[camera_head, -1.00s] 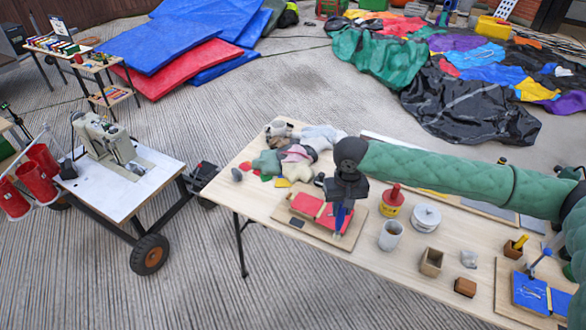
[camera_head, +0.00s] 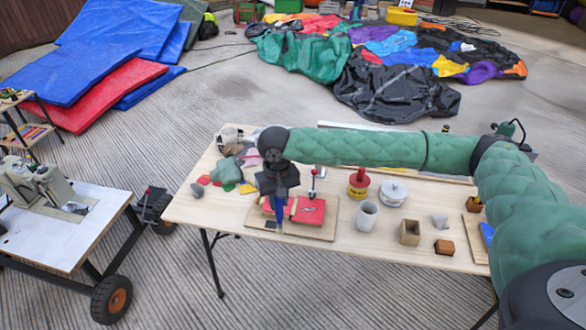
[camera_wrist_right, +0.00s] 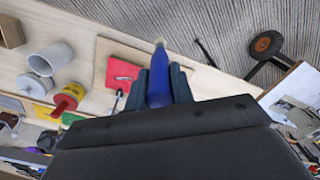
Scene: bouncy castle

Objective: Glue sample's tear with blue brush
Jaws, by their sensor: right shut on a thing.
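The red sample (camera_head: 309,211) lies on a thin wooden board (camera_head: 326,230) on the table. It also shows in the wrist view (camera_wrist_right: 118,70), with a small grey mark on it. I cannot clearly make out the tear. My right gripper (camera_head: 277,192) is above the sample's left part. It is shut on the blue brush (camera_wrist_right: 159,82), which points down in the head view, bristles (camera_wrist_right: 160,43) away from the jaws. Whether the bristles touch the sample I cannot tell. The arm and brush hide part of the sample. My left gripper is not in view.
Right of the board stand a red-and-yellow pot (camera_head: 358,186), a white cup (camera_head: 367,215), a white lidded tin (camera_head: 393,192) and a wooden box (camera_head: 410,232). Fabric scraps (camera_head: 228,170) lie left. A wheeled sewing-machine table (camera_head: 60,228) stands at far left.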

